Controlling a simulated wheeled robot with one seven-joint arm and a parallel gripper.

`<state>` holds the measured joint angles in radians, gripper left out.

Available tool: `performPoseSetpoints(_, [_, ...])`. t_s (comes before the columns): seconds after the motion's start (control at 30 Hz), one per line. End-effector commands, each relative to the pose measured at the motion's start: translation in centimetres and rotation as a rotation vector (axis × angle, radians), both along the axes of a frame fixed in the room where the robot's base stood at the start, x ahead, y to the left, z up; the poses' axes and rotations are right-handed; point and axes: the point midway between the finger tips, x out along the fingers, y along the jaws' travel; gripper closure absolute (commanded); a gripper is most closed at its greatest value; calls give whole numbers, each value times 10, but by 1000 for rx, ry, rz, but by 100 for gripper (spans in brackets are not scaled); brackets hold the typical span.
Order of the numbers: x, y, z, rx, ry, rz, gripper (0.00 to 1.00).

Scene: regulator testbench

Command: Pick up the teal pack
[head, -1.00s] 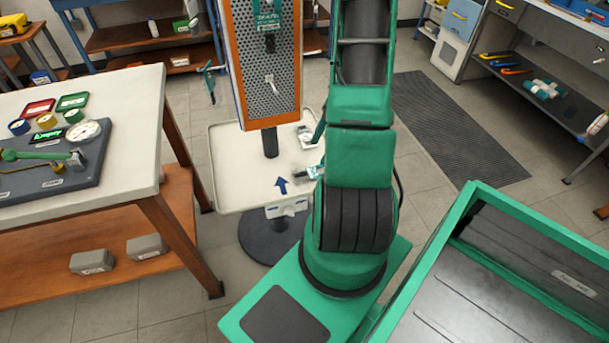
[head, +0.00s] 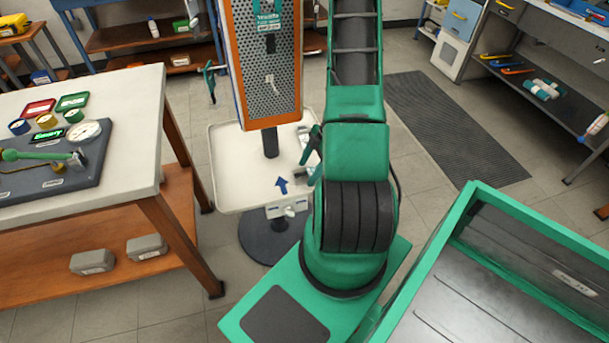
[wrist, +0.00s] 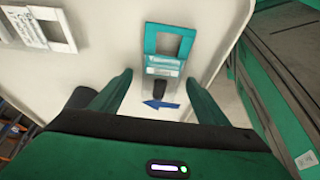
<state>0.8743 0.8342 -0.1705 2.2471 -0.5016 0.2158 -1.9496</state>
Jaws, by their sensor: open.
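The teal pack (wrist: 164,63) lies on the white tray (wrist: 112,45). It has a square loop handle, a pale label and a dark stub at its near end. In the wrist view it sits just beyond my gripper (wrist: 160,80), roughly centred between the fingertips. My gripper is open and empty, with one finger to each side and the pack's near end toward the gap. In the head view my gripper (head: 314,152) is over the right side of the tray and hides most of the pack.
A white pack (wrist: 38,28) with a similar loop lies on the same tray. A blue arrow (wrist: 160,105) marks the tray near the teal pack. An orange-edged perforated panel (head: 268,90) rises behind the tray. A workbench (head: 130,90) stands left, and a green-framed unit (head: 445,255) stands right.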

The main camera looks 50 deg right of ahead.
Motion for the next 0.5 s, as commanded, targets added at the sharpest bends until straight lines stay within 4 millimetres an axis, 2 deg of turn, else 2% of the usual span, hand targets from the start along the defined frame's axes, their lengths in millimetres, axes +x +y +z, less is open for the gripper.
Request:
performPoseSetpoints(0.27, [1, 1, -3, 0, 0, 0, 31])
performPoseSetpoints(0.43, [0, 1, -3, 0, 0, 0, 70])
performPoseSetpoints(0.47, [0, 1, -3, 0, 0, 0, 76])
performPoseSetpoints(0.5, [0, 1, -3, -1, 1, 0, 76])
